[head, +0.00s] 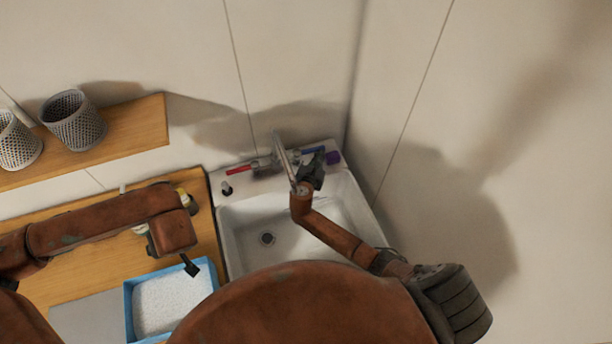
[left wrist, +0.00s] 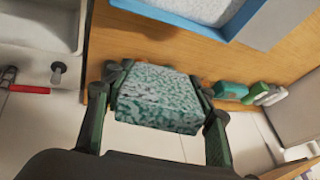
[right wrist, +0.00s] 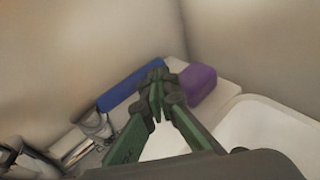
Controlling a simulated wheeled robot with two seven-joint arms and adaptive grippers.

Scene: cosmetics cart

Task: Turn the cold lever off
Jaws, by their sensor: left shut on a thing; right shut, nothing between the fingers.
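The blue cold lever (head: 313,150) sticks out to the right of the chrome faucet (head: 283,155) at the back of the sink. In the right wrist view the blue lever (right wrist: 128,90) lies just behind my right gripper (right wrist: 157,92), which is shut and empty. I cannot tell whether its fingertips touch the lever. In the head view my right gripper (head: 314,168) is dark and close to the lever, partly overlapping the faucet area. My left gripper (left wrist: 157,90) is shut on a green-and-white speckled block (left wrist: 160,100), over the wooden counter.
The red lever (head: 238,170) points left from the faucet. A purple block (right wrist: 198,82) sits on the sink rim beside the blue lever. The white sink (head: 245,222) is empty. A blue tray (head: 128,300) is on the counter; mesh cups (head: 74,120) stand on a shelf. A wall stands close on the right.

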